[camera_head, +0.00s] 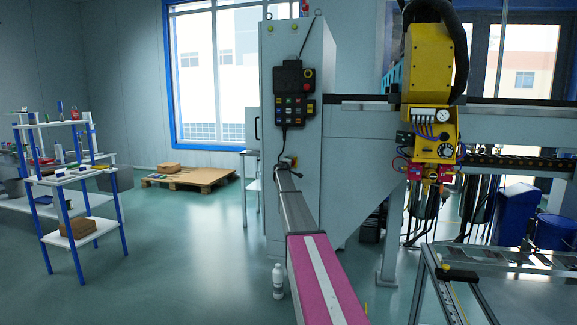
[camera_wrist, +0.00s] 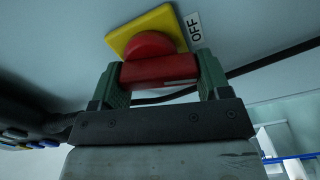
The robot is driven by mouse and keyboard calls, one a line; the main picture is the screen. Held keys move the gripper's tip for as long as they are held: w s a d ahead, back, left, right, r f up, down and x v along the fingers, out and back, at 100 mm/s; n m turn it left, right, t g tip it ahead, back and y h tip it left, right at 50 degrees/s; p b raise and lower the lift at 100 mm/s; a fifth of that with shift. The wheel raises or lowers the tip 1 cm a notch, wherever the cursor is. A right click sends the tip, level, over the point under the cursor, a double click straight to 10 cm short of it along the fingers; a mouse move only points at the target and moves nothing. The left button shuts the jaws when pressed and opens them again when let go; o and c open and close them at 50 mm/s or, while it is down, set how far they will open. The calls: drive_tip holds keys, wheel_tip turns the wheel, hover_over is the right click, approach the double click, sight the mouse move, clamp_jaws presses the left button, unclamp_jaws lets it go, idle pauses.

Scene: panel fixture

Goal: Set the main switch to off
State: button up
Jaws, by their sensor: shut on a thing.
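The main switch (camera_wrist: 151,45) shows in the wrist view as a round red knob with a red bar handle (camera_wrist: 158,69) on a square yellow plate (camera_wrist: 124,38). The plate is fixed to a grey panel and looks tilted in this view. A white label reading OFF (camera_wrist: 195,28) sits at the plate's upper right. My gripper (camera_wrist: 157,80) has its two green fingers at either end of the red handle and is shut on it. In the head view my arm reaches to the grey cabinet's lower front, and the switch there is too small to read.
A black control box (camera_head: 294,80) with a red button hangs on the grey cabinet (camera_head: 318,55) above my gripper. A yellow machine head (camera_head: 428,65) is at the right. A small bottle (camera_head: 278,281) stands on the floor beside my arm.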

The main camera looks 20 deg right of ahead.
drive_tip(key=shift+f+n, duration=0.1)
drive_tip(key=shift+n, duration=1.5)
drive_tip(key=o, duration=0.9)
drive_tip(key=shift+s, duration=0.15)
drive_tip(key=v, duration=1)
drive_tip(key=shift+s+a, duration=0.25)
